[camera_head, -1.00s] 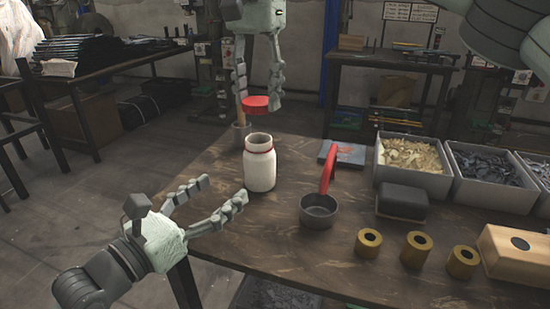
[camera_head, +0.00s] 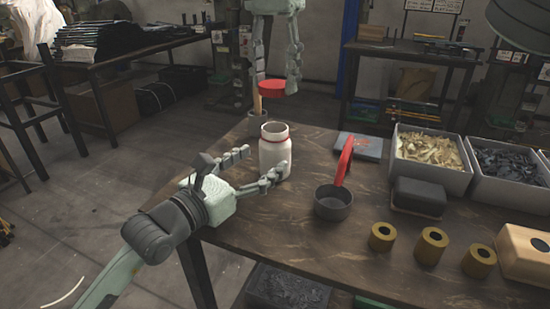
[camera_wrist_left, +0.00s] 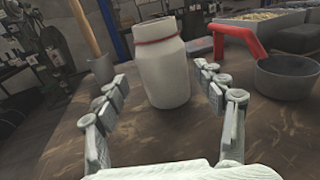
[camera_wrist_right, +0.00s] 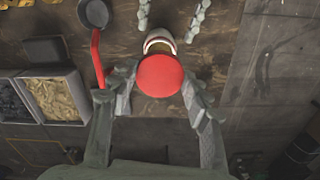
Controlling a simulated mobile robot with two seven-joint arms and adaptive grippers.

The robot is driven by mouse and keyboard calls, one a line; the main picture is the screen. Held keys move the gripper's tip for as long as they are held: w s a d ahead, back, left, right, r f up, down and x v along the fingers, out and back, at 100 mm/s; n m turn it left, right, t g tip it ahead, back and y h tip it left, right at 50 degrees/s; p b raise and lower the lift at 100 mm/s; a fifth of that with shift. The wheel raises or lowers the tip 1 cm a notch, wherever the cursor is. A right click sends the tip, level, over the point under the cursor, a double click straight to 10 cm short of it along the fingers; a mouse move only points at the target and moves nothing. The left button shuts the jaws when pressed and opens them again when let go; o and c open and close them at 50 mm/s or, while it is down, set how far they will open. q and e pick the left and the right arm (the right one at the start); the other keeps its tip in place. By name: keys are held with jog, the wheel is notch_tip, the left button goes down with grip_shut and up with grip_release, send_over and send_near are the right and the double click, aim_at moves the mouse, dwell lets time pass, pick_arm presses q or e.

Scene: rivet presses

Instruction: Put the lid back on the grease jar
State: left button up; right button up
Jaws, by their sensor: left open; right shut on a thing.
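The grease jar (camera_head: 274,153) is white with a red ring at its neck and stands upright and open on the table. It also shows in the left wrist view (camera_wrist_left: 165,72), between the spread fingers. My left gripper (camera_head: 262,168) is open, close to the jar, with one finger toward each side. Contact is not clear. The red lid (camera_head: 272,88) is in my right gripper (camera_head: 273,80), held above the jar and apart from it. In the right wrist view the lid (camera_wrist_right: 160,75) sits between the fingers and hides part of the jar.
A dark pan with a red handle (camera_head: 333,203) stands right of the jar. A cup with a wooden handle (camera_head: 258,115) is behind it. Several brass bushings (camera_head: 430,245), a dark block (camera_head: 418,197) and grey bins (camera_head: 430,172) fill the right side.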

aim_at(265, 159)
pick_arm(q)
jog(key=shift+x, duration=2.5)
jog(key=shift+c, duration=0.4)
grip_shut()
pick_arm(e)
jog(key=shift+w+a+f, duration=0.15)
jog(key=shift+f, duration=2.3)
jog(key=shift+f, duration=0.9)
jog(key=shift+f, duration=0.55)
